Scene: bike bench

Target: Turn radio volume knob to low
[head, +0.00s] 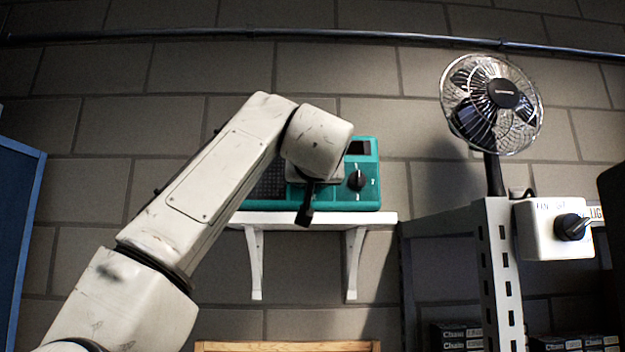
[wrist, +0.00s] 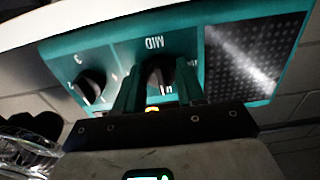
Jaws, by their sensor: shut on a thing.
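The teal radio (head: 368,195) stands on a white wall shelf, partly hidden behind my arm in the head view. In the wrist view its front panel (wrist: 110,45) shows tilted, with upside-down "MID" lettering beside a black knob (wrist: 157,72). My gripper (wrist: 158,90) is shut on that knob, one finger on each side. The knob's pointer direction cannot be made out. A second black knob (wrist: 90,86) with markings around it is free; it also shows in the head view (head: 357,180).
The white shelf (head: 385,216) sits on two brackets. At right, a wire-caged fan (head: 492,104) stands by a metal rack (head: 495,260), with a white switch box (head: 545,230) on it. A blue panel (head: 18,220) is at far left.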

